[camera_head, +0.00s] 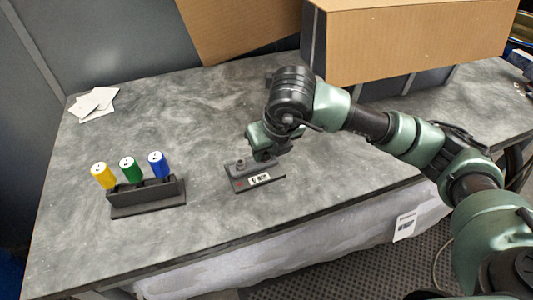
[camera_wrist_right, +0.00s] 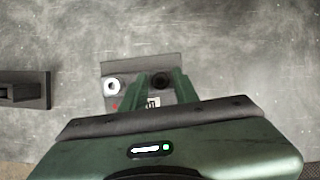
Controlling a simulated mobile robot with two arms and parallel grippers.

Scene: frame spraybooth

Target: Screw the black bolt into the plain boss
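A dark block (camera_head: 240,187) with a white label and a small red mark lies on the table in the head view. A pale ringed boss (camera_head: 240,164) stands at its left end; it also shows in the right wrist view (camera_wrist_right: 112,86). My right gripper (camera_head: 262,155) is over the block's right part, pointing down. In the right wrist view its two green fingers flank the round black bolt (camera_wrist_right: 160,80) and appear shut on it. The bolt is over the block's right side; the boss beneath it is hidden, so I cannot tell whether they touch. My left gripper is not in view.
A dark rack (camera_head: 150,208) with yellow (camera_head: 103,175), green (camera_head: 130,169) and blue (camera_head: 158,164) cylinders stands to the left. White cards (camera_head: 95,103) lie at the back left. A cardboard box (camera_head: 420,40) stands behind my right arm. The table between rack and block is clear.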

